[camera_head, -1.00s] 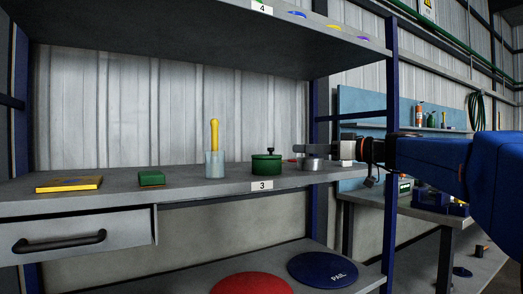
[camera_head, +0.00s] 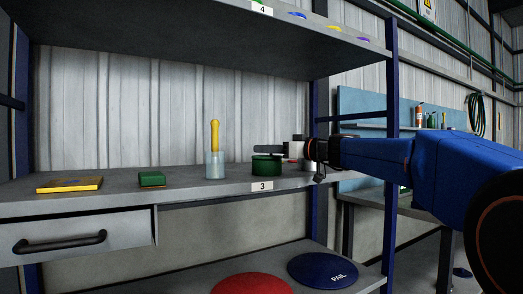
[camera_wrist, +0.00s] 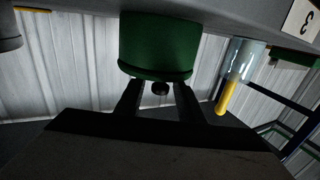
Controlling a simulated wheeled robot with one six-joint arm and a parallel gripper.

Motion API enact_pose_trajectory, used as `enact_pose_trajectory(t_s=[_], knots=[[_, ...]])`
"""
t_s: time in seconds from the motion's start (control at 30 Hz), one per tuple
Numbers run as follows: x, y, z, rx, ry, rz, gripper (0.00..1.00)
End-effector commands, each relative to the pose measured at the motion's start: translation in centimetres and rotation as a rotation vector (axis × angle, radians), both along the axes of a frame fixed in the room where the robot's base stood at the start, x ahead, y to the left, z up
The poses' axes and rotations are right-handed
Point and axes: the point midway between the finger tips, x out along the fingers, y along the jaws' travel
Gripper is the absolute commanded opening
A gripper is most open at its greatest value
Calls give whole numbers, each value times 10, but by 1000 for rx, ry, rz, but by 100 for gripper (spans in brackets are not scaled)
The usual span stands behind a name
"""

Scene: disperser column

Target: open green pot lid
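The green pot (camera_head: 267,167) stands on the middle shelf near the label 3, its lid on. In the wrist view, which is upside down, the green pot (camera_wrist: 158,45) hangs from the top with its dark lid knob (camera_wrist: 160,88) pointing down. My gripper (camera_head: 268,150) is level at the pot's top and covers the knob in the head view. In the wrist view its two fingers (camera_wrist: 159,100) stand apart, one on each side of the knob, with gaps showing. I see no contact with the knob.
A grey metal pot (camera_head: 309,166) stands just right of the green pot, partly behind my wrist. A clear beaker (camera_head: 214,166) with a yellow-handled tool (camera_head: 214,136) stands to its left. A green block (camera_head: 152,179) and a yellow box (camera_head: 69,185) lie farther left. The upper shelf (camera_head: 200,45) overhangs.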

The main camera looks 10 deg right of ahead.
Motion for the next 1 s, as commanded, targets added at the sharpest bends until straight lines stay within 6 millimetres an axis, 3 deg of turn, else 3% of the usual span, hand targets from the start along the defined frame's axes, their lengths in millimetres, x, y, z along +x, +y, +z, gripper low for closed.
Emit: enact_pose_trajectory(t_s=[0.23,0.57,0.73,1.0], knots=[[17,15,0,0,0,1,35],[20,17,0,0,0,-1,35],[20,17,0,0,0,-1,0],[18,17,1,-2,7,-1,0]])
